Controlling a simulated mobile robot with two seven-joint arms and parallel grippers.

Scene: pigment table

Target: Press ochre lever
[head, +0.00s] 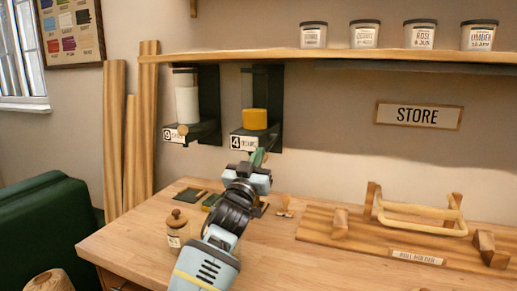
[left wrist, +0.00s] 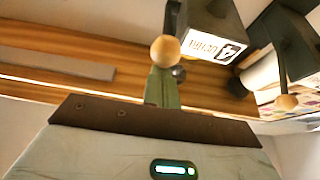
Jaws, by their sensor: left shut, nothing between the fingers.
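The ochre dispenser (head: 255,119) hangs on the wall under the shelf, with ochre pigment in its clear tube and a label with a 4. Its lever's round wooden knob (left wrist: 165,48) shows in the left wrist view beside the upside-down ochre label (left wrist: 213,45). In the head view I cannot make the knob out near my gripper. My left gripper (head: 258,157) is shut and empty, its green fingertips just below the ochre label. In the left wrist view the shut fingers (left wrist: 164,85) reach up to the knob; I cannot tell whether they touch it. My right gripper is out of view.
A white-filled dispenser (head: 187,104) hangs to the left with its own knob. Below, a lidded jar (head: 178,229) and a dark tray stand on the wooden table (head: 130,240). A wooden rack (head: 390,243) lies at right. The shelf (head: 340,56) is above.

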